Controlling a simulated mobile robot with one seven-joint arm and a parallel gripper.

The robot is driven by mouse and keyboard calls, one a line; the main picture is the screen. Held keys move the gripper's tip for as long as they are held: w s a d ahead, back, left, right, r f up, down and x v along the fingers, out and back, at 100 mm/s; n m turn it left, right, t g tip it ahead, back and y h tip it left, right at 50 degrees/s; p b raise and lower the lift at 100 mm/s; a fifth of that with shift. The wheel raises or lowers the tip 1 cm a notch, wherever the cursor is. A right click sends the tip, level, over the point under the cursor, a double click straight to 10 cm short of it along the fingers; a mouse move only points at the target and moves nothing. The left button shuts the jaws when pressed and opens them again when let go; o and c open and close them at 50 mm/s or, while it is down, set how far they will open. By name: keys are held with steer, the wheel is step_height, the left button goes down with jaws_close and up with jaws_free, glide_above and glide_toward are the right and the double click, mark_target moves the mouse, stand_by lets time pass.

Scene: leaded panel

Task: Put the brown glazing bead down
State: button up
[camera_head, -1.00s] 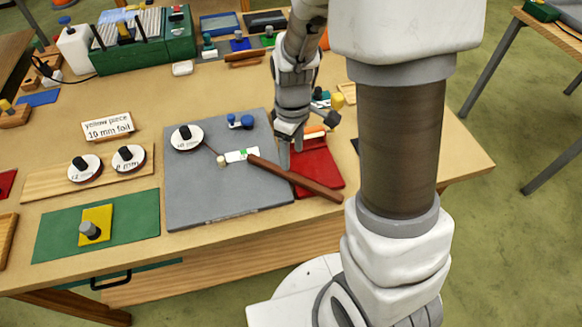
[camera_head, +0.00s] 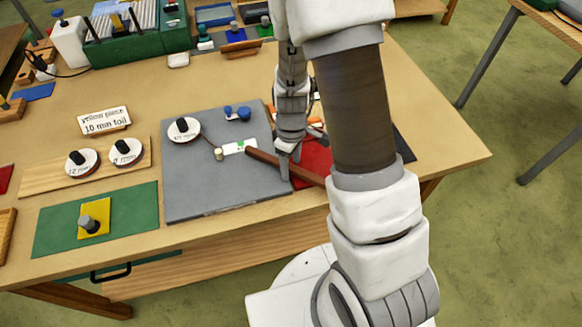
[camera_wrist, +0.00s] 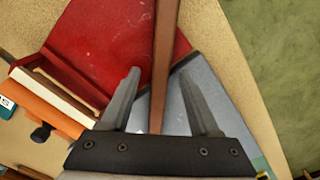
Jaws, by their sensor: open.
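The brown glazing bead (camera_head: 262,159) is a long thin bar. It lies slantwise from the grey board (camera_head: 195,200) toward the red tray (camera_head: 314,157), its right end hidden behind my arm. My gripper (camera_head: 288,168) is over the bead near the board's right edge, fingers pointing down. In the wrist view, the bead (camera_wrist: 164,55) runs between the two spread fingers of my gripper (camera_wrist: 160,75), with a visible gap on each side. The red tray (camera_wrist: 115,35) and a grey surface (camera_wrist: 205,85) show below it. Exact finger height above the board cannot be told.
On the board are a round white weight (camera_head: 184,130), a small cream peg (camera_head: 219,154) and blue knobs (camera_head: 244,114). An orange-handled tool (camera_wrist: 45,98) lies beside the tray. A green mat (camera_head: 60,232) with a yellow piece (camera_head: 95,215) is at the front left.

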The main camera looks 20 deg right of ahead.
steer(key=shift+c, duration=0.3)
jaws_close()
